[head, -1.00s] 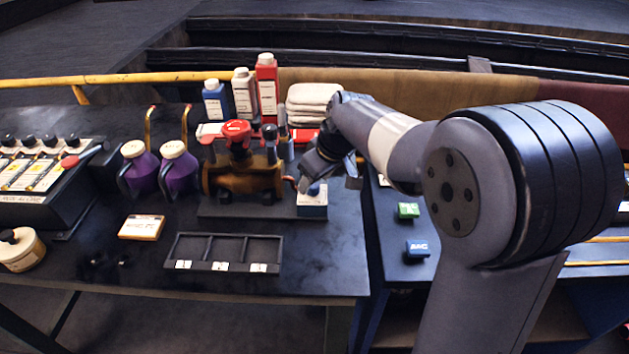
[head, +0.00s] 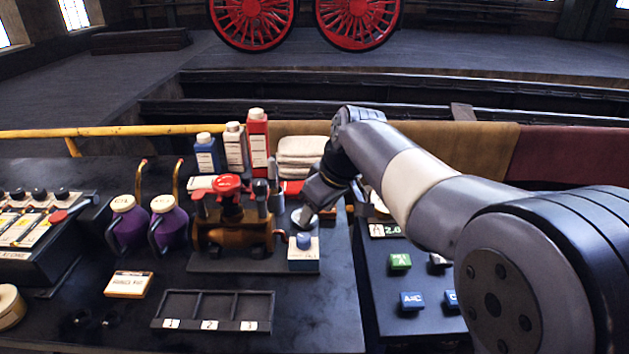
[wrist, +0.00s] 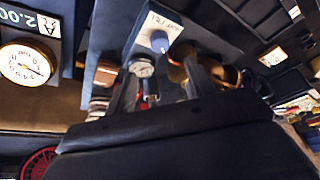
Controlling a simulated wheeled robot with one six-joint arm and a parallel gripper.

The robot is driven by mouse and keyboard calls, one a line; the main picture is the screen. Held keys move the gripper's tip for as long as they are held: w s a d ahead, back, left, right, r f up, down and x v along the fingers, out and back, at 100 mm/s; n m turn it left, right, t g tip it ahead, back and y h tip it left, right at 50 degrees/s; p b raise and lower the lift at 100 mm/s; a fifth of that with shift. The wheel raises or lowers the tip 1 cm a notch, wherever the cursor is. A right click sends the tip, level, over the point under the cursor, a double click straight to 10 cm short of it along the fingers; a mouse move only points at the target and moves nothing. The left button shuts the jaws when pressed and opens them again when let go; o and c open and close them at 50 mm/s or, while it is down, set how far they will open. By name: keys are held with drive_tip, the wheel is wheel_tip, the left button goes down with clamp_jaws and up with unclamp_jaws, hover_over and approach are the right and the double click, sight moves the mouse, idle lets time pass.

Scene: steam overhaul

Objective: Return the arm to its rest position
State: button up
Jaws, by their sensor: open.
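My gripper (head: 312,203) is at the right end of the bench, above and behind a white box with a blue knob (head: 303,248). In the wrist view my gripper's two fingers (wrist: 160,92) stand apart with nothing held between them. The same knobbed box (wrist: 155,38) shows beyond the fingertips. In the head view my arm reaches in from the lower right, bent, over the right-hand table. A brass valve body with a red handle (head: 232,237) is just left of my gripper, apart from it.
Blue, white and red bottles (head: 258,142) and folded towels (head: 300,158) stand behind. Purple jugs (head: 168,226) are at left. An empty three-slot tray (head: 213,328) lies in front. Green (head: 400,261) and blue (head: 412,300) blocks sit on the right table. A dial gauge (wrist: 25,65) shows in the wrist view.

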sight(304, 237)
drive_tip(key=x, duration=1)
drive_tip(key=shift+a+f, duration=0.1)
drive_tip(key=shift+f, duration=0.3)
drive_tip(key=shift+r, duration=0.15)
